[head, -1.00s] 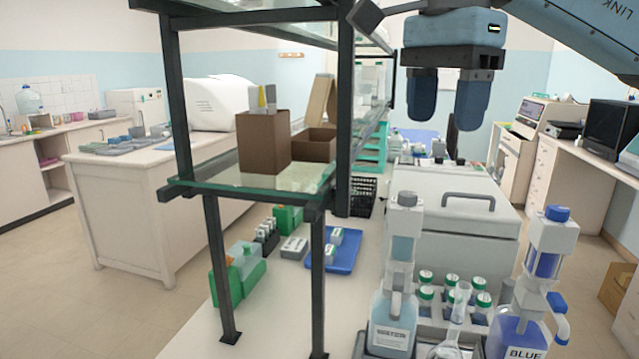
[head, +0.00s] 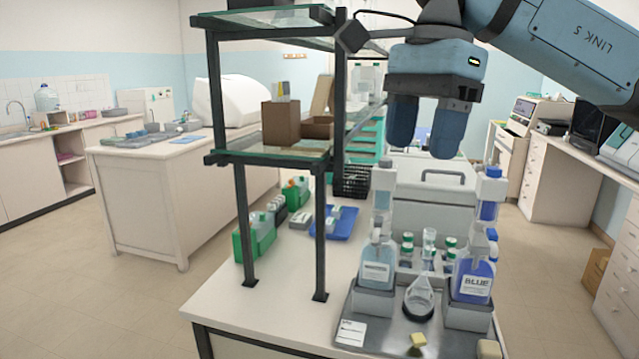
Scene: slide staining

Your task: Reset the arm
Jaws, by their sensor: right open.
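My right gripper (head: 422,125) hangs from the arm at the upper right of the head view. Its two blue fingers point down and are apart, with nothing between them. It is above and behind the staining bottles, in front of the back wall in the picture. My left gripper is out of view. A bottle labelled as water (head: 377,272) and a bottle labelled BLUE (head: 473,277) stand upright on the grey tray (head: 364,334). A clear flask (head: 419,297) stands between them.
A black-framed glass shelf (head: 240,157) with brown boxes (head: 281,124) stands left of the gripper. Green-capped bottles (head: 407,247) and a light grey box with a handle (head: 440,205) are behind the flask. The left front bench top (head: 265,312) is clear.

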